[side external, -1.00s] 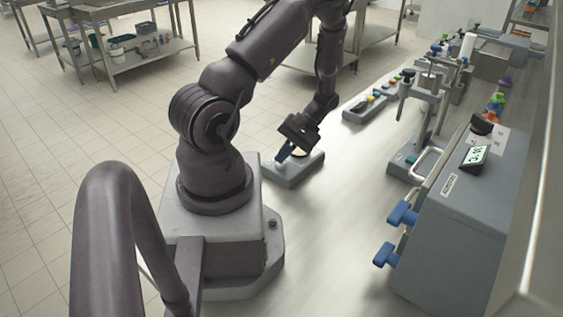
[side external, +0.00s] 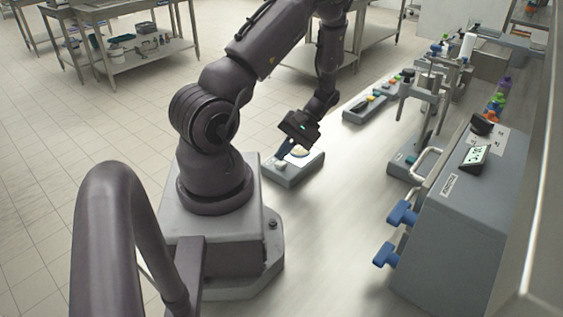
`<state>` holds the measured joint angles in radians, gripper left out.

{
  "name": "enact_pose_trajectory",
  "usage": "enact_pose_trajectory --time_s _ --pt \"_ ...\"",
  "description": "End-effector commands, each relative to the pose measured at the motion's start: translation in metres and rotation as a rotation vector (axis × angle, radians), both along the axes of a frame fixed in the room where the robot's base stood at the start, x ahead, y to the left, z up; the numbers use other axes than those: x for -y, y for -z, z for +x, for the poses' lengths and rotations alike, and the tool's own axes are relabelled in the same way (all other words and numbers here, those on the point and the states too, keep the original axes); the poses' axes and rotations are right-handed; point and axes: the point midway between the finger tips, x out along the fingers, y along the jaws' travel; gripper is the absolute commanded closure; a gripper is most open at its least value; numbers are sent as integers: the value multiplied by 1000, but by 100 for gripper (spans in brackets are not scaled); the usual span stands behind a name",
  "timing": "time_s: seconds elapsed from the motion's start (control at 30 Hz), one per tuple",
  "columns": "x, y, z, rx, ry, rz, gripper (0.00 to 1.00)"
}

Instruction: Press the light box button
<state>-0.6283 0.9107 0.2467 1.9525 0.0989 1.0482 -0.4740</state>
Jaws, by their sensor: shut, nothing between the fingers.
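The light box (side external: 291,178) is a low grey box on the bench, just right of my arm's base. A pale round button (side external: 281,164) sits on its top toward the left, and a bright, lit-looking round spot (side external: 300,154) shows on its top toward the right.
A grey box with coloured buttons (side external: 373,101) stands farther back. A grey stand (side external: 428,115) and a large grey machine with blue knobs (side external: 455,215) stand on the right. The bench between the light box and the machine is clear.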

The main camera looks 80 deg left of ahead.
Motion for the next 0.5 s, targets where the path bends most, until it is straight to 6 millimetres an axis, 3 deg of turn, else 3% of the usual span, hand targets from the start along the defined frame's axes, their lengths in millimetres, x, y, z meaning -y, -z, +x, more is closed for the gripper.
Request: enact_pose_trajectory --time_s 0.3,0.5 --pt "0 -3 0 0 0 0 100" --pt "0 -20 0 2 1 1 100"
